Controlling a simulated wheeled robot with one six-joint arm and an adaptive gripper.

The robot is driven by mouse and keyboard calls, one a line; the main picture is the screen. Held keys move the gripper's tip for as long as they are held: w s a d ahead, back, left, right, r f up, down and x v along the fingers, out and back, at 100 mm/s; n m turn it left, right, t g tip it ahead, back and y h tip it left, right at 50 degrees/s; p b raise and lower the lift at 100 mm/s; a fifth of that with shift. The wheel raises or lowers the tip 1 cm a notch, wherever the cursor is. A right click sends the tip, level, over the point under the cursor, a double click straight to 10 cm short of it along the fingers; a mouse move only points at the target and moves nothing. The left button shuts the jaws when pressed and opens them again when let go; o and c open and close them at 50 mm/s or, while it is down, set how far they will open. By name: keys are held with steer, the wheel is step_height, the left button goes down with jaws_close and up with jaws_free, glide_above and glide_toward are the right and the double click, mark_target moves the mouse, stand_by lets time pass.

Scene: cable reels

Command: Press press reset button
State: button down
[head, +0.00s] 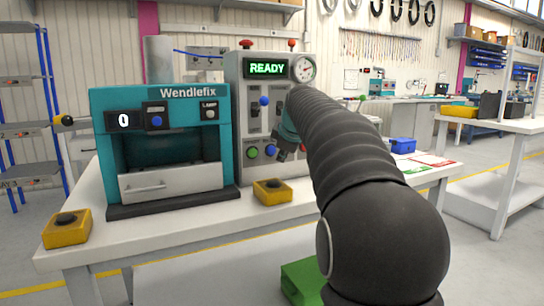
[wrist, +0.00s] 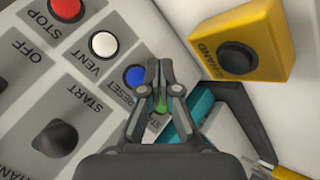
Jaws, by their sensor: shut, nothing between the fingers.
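The blue button labelled RESET (wrist: 133,76) is on the grey control panel in the wrist view, in a row with a white VENT button (wrist: 103,43) and a red STOP button (wrist: 66,8). In the head view, a blue button (head: 270,150) sits low on the panel, beside a green button (head: 252,152). My gripper (wrist: 159,70) is shut and empty. Its fingertips appear just right of the RESET button in the wrist view; I cannot tell whether they touch anything. In the head view, my gripper (head: 282,153) is in front of the lower panel, partly hidden by my arm.
The panel's display (head: 267,68) reads READY. A teal Wendlefix press (head: 158,94) stands left of it on the white table (head: 250,216). Yellow boxes with black buttons sit at the front (head: 271,191) and left (head: 67,227). A blue bin (head: 402,146) is to the right.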

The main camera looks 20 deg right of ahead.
steer(key=shift+s+b, duration=0.4)
steer(key=shift+s, duration=0.7)
